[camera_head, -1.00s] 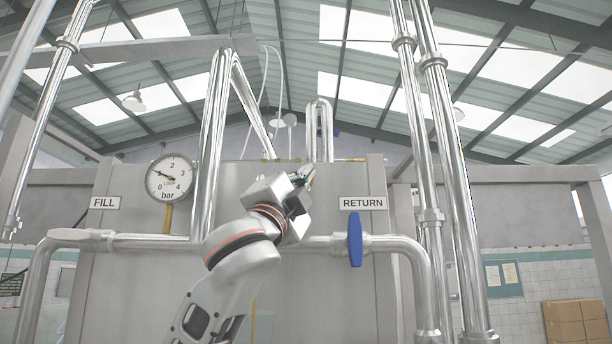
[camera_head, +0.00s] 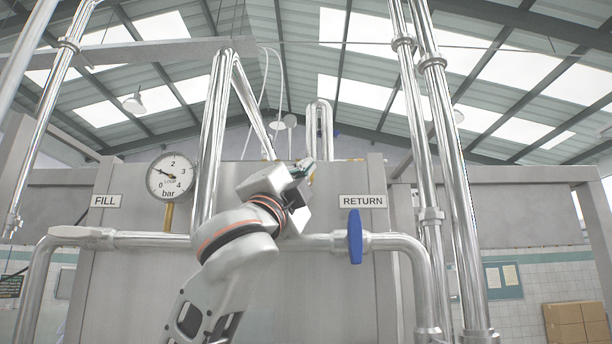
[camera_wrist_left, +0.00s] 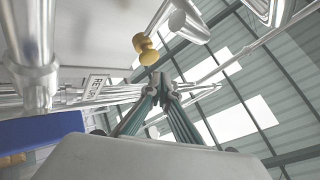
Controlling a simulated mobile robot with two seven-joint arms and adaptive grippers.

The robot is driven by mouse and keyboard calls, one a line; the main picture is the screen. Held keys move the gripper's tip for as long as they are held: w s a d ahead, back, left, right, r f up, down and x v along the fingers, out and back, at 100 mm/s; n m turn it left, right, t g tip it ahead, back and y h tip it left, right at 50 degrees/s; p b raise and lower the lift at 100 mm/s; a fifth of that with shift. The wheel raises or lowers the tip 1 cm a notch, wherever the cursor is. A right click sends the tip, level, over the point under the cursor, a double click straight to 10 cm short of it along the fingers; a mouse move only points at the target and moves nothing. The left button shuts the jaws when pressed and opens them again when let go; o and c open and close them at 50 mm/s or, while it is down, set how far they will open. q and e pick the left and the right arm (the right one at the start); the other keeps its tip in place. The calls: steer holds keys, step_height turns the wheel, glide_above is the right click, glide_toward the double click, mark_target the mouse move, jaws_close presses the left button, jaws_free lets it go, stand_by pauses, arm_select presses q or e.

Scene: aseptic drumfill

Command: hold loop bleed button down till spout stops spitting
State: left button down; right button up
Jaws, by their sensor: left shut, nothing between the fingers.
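My left gripper (camera_head: 304,166) is shut and empty, raised in front of the steel panel between the FILL and RETURN signs. In the left wrist view its two dark green fingers meet at the tips (camera_wrist_left: 161,84). A brass-coloured knob-like fitting (camera_wrist_left: 147,48) shows just beyond the tips, apparently apart from them; I cannot tell whether it is the bleed button. The LOOP pressure gauge (camera_head: 171,177) reads about 1 bar. No spout or spitting liquid can be made out clearly. My right gripper is not in view.
A blue valve handle (camera_head: 355,237) hangs on the horizontal pipe below the RETURN sign (camera_head: 362,201). The FILL sign (camera_head: 106,201) is at the left. Tall steel pipes (camera_head: 440,170) stand at the right, and another pipe (camera_head: 212,140) rises beside my arm. Cardboard boxes (camera_head: 577,325) are far right.

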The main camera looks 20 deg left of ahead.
arm_select(q)
steer(key=s, duration=0.2)
steer(key=s+d+b, duration=0.1)
steer(key=s, duration=0.1)
steer(key=shift+d, duration=0.1)
stand_by(0.4)
steer(key=shift+f, duration=0.1)
